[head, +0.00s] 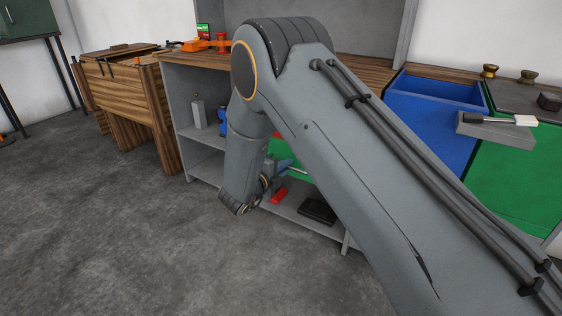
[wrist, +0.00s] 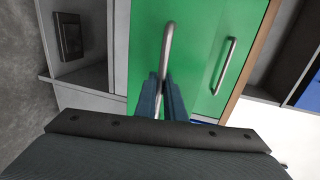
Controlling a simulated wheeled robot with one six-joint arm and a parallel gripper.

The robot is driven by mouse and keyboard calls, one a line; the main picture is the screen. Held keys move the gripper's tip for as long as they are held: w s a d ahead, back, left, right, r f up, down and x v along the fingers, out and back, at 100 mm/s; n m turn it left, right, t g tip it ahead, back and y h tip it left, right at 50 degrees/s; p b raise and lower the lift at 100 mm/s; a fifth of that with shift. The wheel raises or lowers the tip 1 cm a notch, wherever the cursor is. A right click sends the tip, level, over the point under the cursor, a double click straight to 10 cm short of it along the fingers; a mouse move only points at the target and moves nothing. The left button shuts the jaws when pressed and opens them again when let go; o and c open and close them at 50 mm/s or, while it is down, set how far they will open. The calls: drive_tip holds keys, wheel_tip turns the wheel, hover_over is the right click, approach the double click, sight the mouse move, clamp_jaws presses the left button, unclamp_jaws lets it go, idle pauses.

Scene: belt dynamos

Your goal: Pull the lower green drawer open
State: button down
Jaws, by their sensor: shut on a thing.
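Two green fronts with metal bar handles lie side by side in the wrist view. The lower green drawer (wrist: 142,45) is on the left, beside the grey shelf. Its curved handle (wrist: 166,45) runs down between the fingers of my gripper (wrist: 165,92), which is shut on it. The other green front (wrist: 246,25) has its own handle (wrist: 226,66), apart from my fingers. In the head view, my arm hides most of the green drawer (head: 281,147); how far it stands out is unclear.
A black box (head: 317,210) and a red block (head: 279,195) lie on the low grey shelf. An open blue drawer (head: 424,122) stands out at right. Grey floor is clear at front left. A wooden cabinet (head: 158,118) stands at left.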

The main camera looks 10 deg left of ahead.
drive_tip(key=shift+s, duration=0.1)
drive_tip(key=c, duration=2.1)
unclamp_jaws()
drive_tip(key=p+v, duration=0.1)
drive_tip(key=v, duration=0.6)
drive_tip(key=shift+s+a, duration=0.15)
drive_tip(key=shift+s, duration=0.2)
drive_tip(key=shift+w+r, duration=0.1)
